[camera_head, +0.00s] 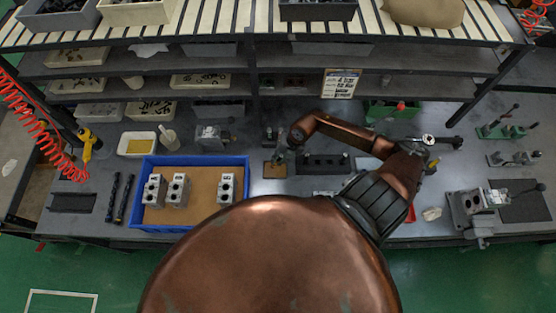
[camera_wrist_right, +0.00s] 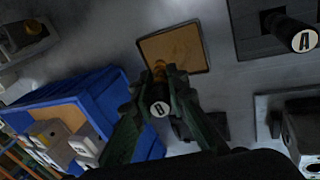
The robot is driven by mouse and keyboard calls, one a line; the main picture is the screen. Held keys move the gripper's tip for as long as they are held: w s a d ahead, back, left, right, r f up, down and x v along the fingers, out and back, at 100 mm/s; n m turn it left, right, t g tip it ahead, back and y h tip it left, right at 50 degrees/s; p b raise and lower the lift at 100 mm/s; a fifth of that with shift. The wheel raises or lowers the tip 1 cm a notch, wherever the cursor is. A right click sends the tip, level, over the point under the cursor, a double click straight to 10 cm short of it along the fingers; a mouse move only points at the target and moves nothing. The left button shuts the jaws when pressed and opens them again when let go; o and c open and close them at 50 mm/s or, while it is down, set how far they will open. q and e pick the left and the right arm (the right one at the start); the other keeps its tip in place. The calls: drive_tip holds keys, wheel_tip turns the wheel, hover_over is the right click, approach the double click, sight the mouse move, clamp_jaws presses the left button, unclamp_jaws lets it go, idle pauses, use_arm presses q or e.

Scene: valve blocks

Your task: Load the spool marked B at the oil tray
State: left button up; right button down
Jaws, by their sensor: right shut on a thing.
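My right gripper (camera_head: 284,153) reaches over the middle of the bench. In the right wrist view my right gripper (camera_wrist_right: 158,85) is shut on a dark spool (camera_wrist_right: 159,106) with a white end marked B and a brass-coloured far end. The spool is held near a small tan pad with a dark rim (camera_wrist_right: 176,50), which also shows in the head view; I cannot tell whether they touch. A white tray of yellow liquid (camera_head: 137,145), which looks like the oil tray, stands to the left on the bench. My left gripper is not in view.
A blue tray (camera_head: 190,160) holds three grey valve blocks (camera_head: 178,190). A dark rack (camera_head: 325,164) stands right of the pad; a spool marked A (camera_wrist_right: 303,40) sits in it. A white bottle (camera_head: 168,138) stands beside the yellow-liquid tray. Shelves (camera_head: 300,62) overhang the back.

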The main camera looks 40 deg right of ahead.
drive_tip(key=shift+r+p, duration=1.6)
drive_tip(key=shift+r, duration=0.55)
drive_tip(key=shift+f, duration=0.1)
